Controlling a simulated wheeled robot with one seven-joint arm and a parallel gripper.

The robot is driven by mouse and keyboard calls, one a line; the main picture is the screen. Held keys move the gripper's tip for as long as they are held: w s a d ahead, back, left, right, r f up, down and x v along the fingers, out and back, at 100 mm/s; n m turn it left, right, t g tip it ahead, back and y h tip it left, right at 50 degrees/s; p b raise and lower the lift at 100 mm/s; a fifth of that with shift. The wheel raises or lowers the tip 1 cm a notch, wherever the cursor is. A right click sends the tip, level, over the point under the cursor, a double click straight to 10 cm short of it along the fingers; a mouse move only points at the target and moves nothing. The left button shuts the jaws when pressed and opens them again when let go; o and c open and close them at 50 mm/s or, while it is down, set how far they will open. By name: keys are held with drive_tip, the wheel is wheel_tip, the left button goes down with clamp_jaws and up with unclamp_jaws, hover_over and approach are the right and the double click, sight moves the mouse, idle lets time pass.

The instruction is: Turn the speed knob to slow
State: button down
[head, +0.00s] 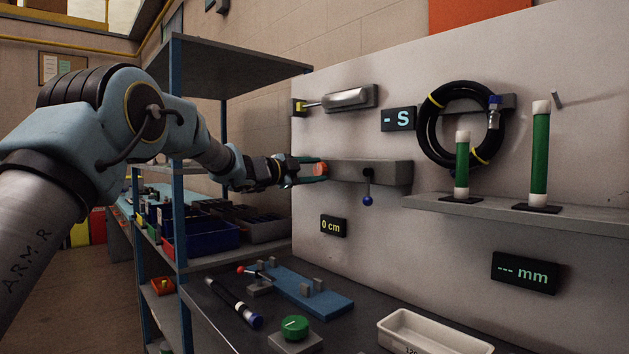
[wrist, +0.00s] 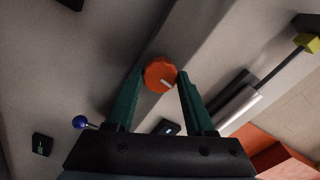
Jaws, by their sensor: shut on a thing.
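The speed knob is an orange-red round knob (head: 321,169) on the left end of a grey wall-mounted box (head: 375,172). In the wrist view the knob (wrist: 160,75) sits between the fingertips and shows a pale pointer mark on its lower right face. My gripper (head: 318,170) reaches in from the left. Its two green fingers (wrist: 160,80) are shut on the knob, one on each side. I see no readable slow or fast marking near the knob.
A lever with a blue ball (head: 367,200) hangs from the box front. A "- S" display (head: 398,119) and a "0 cm" display (head: 333,225) are on the panel. A blue fixture (head: 305,288), a green button (head: 295,327) and a white tray (head: 432,332) stand on the bench below.

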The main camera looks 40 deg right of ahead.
drive_tip(key=m+b, duration=0.1)
drive_tip(key=m, duration=0.1)
drive_tip(key=m+b, duration=0.1)
drive_tip(key=b, duration=0.1)
drive_tip(key=m+b, duration=0.1)
drive_tip(key=m, duration=0.1)
drive_tip(key=shift+f+m, duration=0.3)
drive_tip(key=shift+f, duration=0.05)
drive_tip(key=m+b, duration=0.4)
drive_tip(key=shift+r+m, duration=0.1)
drive_tip(key=shift+m, duration=0.3)
drive_tip(key=shift+r, duration=0.1)
drive_tip(key=shift+c, duration=1.3)
unclamp_jaws()
drive_tip(key=shift+a, duration=0.15)
drive_tip(key=a+b, duration=0.2)
drive_tip(key=a, duration=0.8)
drive_tip(key=shift+w+a+b, duration=0.3)
drive_tip(key=shift+w+b, duration=0.05)
